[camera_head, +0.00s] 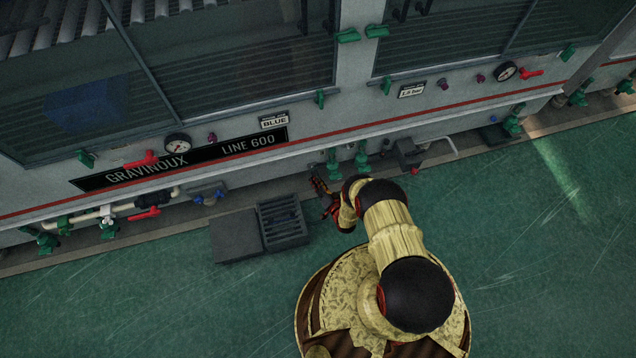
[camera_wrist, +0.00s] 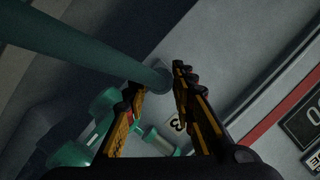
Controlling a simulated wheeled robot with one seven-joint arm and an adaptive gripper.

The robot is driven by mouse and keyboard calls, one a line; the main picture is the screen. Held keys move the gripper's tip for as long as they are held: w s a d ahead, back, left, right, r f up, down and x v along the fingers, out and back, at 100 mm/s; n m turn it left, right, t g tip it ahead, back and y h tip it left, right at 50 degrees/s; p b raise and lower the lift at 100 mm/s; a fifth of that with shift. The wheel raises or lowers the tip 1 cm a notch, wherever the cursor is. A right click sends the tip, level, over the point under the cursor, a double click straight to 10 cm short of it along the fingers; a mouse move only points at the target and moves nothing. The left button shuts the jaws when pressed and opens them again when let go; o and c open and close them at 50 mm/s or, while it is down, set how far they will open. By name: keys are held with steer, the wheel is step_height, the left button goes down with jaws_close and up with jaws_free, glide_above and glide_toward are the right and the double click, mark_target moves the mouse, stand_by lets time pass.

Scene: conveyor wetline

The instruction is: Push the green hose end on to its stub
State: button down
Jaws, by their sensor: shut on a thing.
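My gripper (camera_head: 322,198) is low at the machine's front edge, and its two fingers also show in the wrist view (camera_wrist: 160,88). It is shut on the green hose end (camera_wrist: 157,78), which lies between the fingertips. The dark green hose (camera_wrist: 85,45) runs from there to the upper left of the wrist view. A paler green fitting (camera_wrist: 158,143) and a plate marked 3 (camera_wrist: 174,126) show between the fingers, partly hidden. I cannot tell which part is the stub, or whether the hose end touches it. The hose is not clear in the head view.
The machine front carries a LINE 600 sign (camera_head: 180,160) and a red-handled valve (camera_head: 142,160). A dark slatted crate (camera_head: 282,222) and a dark box (camera_head: 236,236) stand left of my gripper. Green fittings (camera_head: 360,158) and a grey block (camera_head: 408,154) lie to its right. Open green floor lies in front.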

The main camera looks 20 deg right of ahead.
steer(key=shift+w, duration=0.7)
steer(key=c, duration=1.4)
jaws_free()
steer(key=shift+s, duration=0.15)
steer(key=v, duration=1.1)
steer(key=shift+s, duration=0.35)
steer(key=shift+s+d+r, duration=0.1)
steer(key=shift+d, duration=0.05)
